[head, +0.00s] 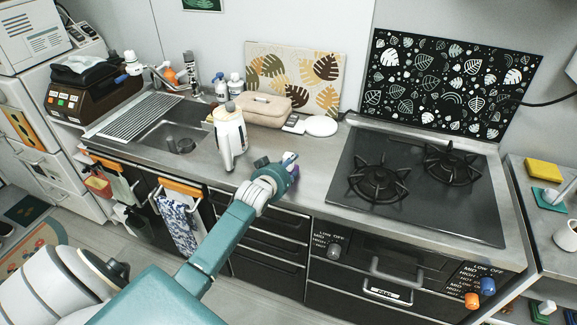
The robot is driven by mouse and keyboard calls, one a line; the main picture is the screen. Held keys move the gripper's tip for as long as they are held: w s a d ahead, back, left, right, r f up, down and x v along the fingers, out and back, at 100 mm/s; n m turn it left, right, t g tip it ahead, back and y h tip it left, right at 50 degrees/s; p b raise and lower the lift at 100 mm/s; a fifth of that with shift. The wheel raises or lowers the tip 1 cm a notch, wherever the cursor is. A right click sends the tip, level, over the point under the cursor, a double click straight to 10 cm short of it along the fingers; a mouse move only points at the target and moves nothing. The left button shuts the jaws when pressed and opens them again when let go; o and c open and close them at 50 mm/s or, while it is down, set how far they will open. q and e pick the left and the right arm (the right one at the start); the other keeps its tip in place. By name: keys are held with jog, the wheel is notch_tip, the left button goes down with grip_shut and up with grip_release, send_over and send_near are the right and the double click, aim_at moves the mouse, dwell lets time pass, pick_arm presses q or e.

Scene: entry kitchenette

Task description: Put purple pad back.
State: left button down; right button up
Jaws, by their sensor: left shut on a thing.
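My left gripper (287,164) is over the front part of the steel counter (318,165), between the white kettle and the stove. It is small and dark in the head view, at the end of my teal arm. It is shut on a small purple thing, the purple pad (294,172), of which only a bit shows at the fingertips. The gripper and wrist hide most of it, and I cannot tell whether it touches the counter. My right gripper is not in view.
A white kettle (230,138) stands left of my gripper. Behind are a beige case (262,108) and a white round thing (321,126). The sink (170,135) is left, the black stove (415,190) right. A yellow block (543,170) and teal pad (548,200) lie on the right shelf.

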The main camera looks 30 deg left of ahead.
pick_arm(q)
jog(key=c, duration=1)
grip_release()
jog(key=shift+s, duration=0.1)
